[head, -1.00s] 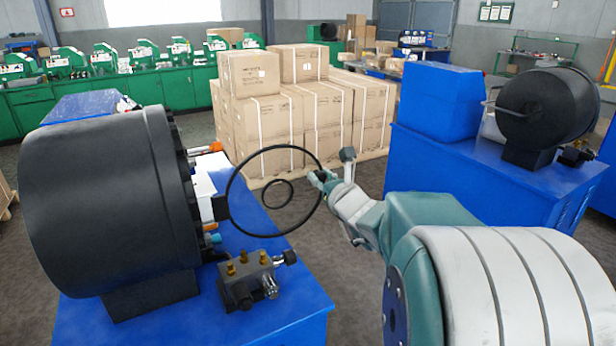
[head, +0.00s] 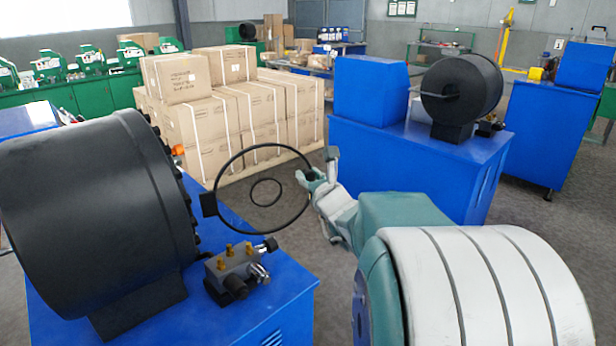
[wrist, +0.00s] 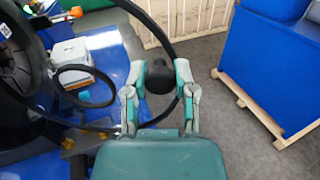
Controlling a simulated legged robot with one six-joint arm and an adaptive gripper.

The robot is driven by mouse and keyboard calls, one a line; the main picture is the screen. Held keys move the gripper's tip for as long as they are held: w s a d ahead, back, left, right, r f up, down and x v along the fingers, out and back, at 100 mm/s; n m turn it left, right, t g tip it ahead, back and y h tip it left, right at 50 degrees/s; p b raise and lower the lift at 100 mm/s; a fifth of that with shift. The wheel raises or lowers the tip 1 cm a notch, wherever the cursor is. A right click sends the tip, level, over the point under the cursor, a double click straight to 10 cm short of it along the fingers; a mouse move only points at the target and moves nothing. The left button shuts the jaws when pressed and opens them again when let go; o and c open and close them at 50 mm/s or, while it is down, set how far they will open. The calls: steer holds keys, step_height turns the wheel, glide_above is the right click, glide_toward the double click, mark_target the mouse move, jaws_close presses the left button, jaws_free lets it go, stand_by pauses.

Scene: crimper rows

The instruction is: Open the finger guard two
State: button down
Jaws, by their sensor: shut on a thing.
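The finger guard, a thin black hoop (head: 262,144) with a smaller ring inside, stands out from the front face of the large black crimper (head: 90,200) at the left. A dark bracket (head: 209,205) sits at its left side near the crimper's edge. My gripper (head: 308,176) is at the hoop's right rim. In the wrist view my gripper (wrist: 160,76) is shut on the guard's black knob, one finger on each side. The hoop (wrist: 172,30) curves past the fingers, with the inner ring to the left. No number shows on the guard.
The crimper stands on a blue cabinet (head: 285,300) with a valve block (head: 232,270) below the hoop. Stacked cartons (head: 210,125) stand behind. A second blue bench (head: 440,170) with another black crimper (head: 470,88) is at the right. Grey floor lies between the two benches.

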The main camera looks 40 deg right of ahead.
steer(key=shift+r, duration=0.1)
steer(key=shift+c, duration=2.1)
jaws_free()
steer(key=shift+a, duration=0.1)
steer(key=v, duration=1.2)
steer(key=shift+a, duration=0.1)
